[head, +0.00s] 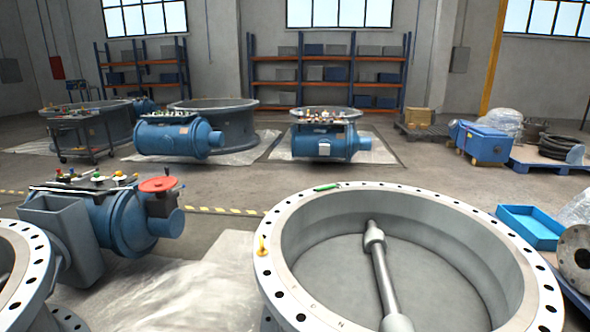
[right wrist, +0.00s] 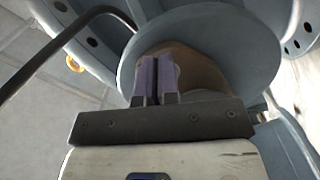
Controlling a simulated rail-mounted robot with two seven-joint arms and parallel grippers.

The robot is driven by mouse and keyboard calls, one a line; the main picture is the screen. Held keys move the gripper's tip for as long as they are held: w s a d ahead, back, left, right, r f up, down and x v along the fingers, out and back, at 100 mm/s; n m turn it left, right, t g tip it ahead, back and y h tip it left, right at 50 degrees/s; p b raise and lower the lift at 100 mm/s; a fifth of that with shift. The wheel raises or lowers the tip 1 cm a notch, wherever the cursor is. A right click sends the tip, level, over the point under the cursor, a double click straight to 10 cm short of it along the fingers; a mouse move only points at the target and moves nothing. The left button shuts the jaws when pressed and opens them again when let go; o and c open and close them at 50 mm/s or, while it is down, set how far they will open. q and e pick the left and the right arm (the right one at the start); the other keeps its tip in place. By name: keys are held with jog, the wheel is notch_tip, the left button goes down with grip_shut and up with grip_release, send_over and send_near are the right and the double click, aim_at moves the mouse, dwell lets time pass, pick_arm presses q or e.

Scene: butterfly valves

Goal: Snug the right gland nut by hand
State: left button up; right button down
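A large grey butterfly valve (head: 470,208) lies open side up at the front right in the head view, with a shaft (head: 380,268) across its disc. I cannot make out the right gland nut in either view. In the right wrist view my right gripper (right wrist: 156,72) has its two purple fingers close together, with only a thin dark gap between them. My left gripper is in neither view.
A blue actuator (head: 125,225) with a red handwheel (head: 158,184) stands at the left. A blue tray (head: 530,226) is at the right. A dark curved bar (right wrist: 60,40) crosses the wrist view.

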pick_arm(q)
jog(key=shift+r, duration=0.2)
pick_arm(e)
jog(key=shift+w, duration=0.15)
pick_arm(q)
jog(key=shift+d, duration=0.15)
pick_arm(e)
jog(key=shift+a+f, duration=0.1)
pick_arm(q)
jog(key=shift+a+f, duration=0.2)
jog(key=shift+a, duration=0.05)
pick_arm(e)
jog(key=shift+f, duration=0.3)
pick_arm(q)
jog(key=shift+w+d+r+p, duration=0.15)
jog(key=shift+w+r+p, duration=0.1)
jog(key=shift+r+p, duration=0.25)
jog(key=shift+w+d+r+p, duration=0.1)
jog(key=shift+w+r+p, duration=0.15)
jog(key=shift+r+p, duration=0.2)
pick_arm(e)
jog(key=s, duration=0.5)
jog(key=shift+s+r, duration=0.1)
jog(key=shift+r, duration=0.05)
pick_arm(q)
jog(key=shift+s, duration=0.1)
pick_arm(e)
jog(key=shift+s, duration=0.1)
